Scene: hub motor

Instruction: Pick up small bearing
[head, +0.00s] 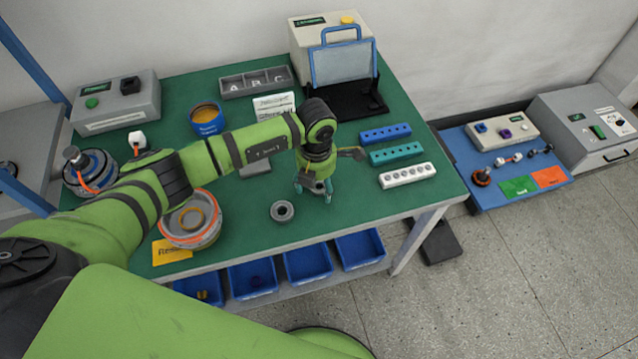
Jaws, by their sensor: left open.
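A small grey ring-shaped bearing (282,211) lies flat on the green table top (345,215) near its front edge. My left gripper (316,193) is open and points down over the table, just right of and slightly behind the bearing. It looks empty, and there is a gap between its fingers and the bearing. Whether the fingertips touch the table is hard to tell. My right gripper is not in view.
A round hub part (193,238) with an orange rim stands left of the bearing. Blue (385,134), teal (395,151) and white (407,175) blocks with holes lie to the right. A grey tray (256,82) stands behind. Several blue bins (308,264) sit below the front edge.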

